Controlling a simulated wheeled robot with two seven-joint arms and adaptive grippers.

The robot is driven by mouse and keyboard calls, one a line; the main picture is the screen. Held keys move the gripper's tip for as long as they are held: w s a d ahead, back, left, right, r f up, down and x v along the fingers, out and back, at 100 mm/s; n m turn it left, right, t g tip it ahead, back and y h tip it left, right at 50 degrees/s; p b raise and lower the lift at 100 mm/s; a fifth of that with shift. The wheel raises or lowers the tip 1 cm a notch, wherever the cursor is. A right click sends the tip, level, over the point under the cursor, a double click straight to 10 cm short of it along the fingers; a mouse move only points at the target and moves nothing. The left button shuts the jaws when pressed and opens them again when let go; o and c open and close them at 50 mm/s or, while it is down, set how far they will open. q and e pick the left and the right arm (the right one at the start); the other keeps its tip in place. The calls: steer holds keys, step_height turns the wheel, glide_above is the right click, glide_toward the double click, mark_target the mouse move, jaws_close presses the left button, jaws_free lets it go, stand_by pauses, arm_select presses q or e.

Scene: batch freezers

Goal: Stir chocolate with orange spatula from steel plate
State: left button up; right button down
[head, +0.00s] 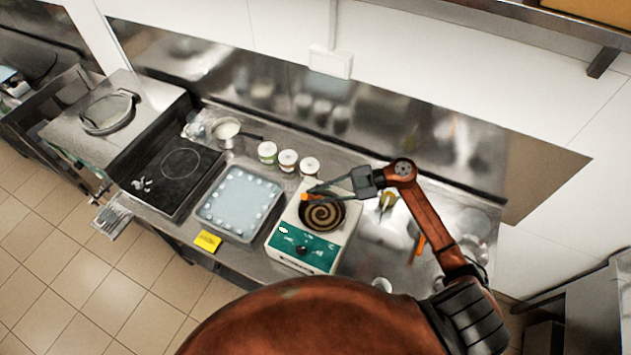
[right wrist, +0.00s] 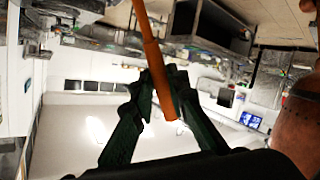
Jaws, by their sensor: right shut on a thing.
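My right gripper (head: 322,190) reaches in from the right above the hot plate. In the right wrist view its dark fingers (right wrist: 162,88) are shut on the orange spatula (right wrist: 154,50), whose long orange shaft runs between them. In the head view a small orange part of the spatula (head: 307,197) shows at the upper left rim of the round pan. The dark pan holds chocolate with a light brown spiral (head: 323,216). I cannot tell whether the spatula touches the chocolate. The pan sits on a white hot plate with a green front panel (head: 302,250). My left gripper is out of view.
A steel tray (head: 203,214) stands left of the hot plate, with a yellow card (head: 207,241) in front. Several small tubs (head: 288,160) stand behind. A saucepan (head: 226,130) is farther left. Another orange item (head: 420,245) lies at right, beside my arm.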

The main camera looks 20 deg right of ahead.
step_height(320, 180, down, 11)
steer(key=b, duration=0.8)
steer(key=shift+d+f, duration=0.2)
steer(key=shift+d, duration=0.05)
stand_by(0.7)
stand_by(0.3)
